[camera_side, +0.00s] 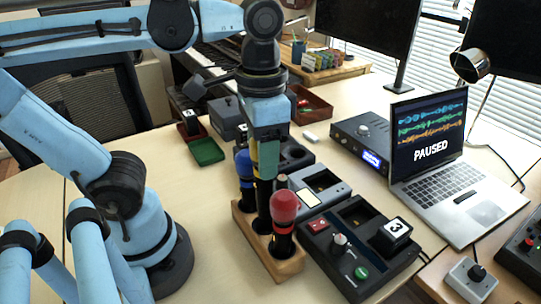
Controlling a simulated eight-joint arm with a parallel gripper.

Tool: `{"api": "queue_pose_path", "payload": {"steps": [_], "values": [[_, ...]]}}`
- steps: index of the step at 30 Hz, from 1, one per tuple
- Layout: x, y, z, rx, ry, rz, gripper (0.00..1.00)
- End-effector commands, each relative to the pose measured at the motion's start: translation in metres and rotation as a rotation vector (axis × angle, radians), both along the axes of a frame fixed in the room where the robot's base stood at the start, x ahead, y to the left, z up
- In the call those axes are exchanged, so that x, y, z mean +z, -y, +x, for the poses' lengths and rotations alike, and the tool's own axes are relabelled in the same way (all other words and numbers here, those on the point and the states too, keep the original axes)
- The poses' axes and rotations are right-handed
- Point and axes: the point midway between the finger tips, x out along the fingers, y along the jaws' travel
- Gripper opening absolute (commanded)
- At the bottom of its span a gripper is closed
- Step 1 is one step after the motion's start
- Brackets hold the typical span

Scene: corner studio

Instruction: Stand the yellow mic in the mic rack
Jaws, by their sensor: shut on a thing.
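The wooden mic rack (284,270) stands on the table near the middle of the side view. A blue-headed mic (244,166) stands at its far end and a red-headed mic (284,206) stands upright at its near end. My gripper (266,165) points down over the middle of the rack, between these two mics. It is shut on the yellow mic, whose dark handle (263,208) hangs upright below the fingers. The mic's head is mostly hidden by the gripper. The handle's lower end is at the middle of the rack; I cannot tell whether it is seated.
A black control box (345,268) with a block marked 3 stands close right of the rack, with grey boxes (318,187) behind it. A laptop (455,185) reading PAUSED and an audio unit (362,140) stand farther right. A green tray (207,151) lies behind left.

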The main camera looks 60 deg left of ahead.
Motion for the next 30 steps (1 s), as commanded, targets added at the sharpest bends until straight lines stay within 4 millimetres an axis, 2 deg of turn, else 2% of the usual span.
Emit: {"api": "queue_pose_path", "payload": {"steps": [21, 30], "values": [[-0.05, 0.0, -0.001, -0.002, 0.0, 0.0, 0.01], [-0.056, 0.0, -0.001, -0.001, 0.0, 0.0, 0.01]]}}
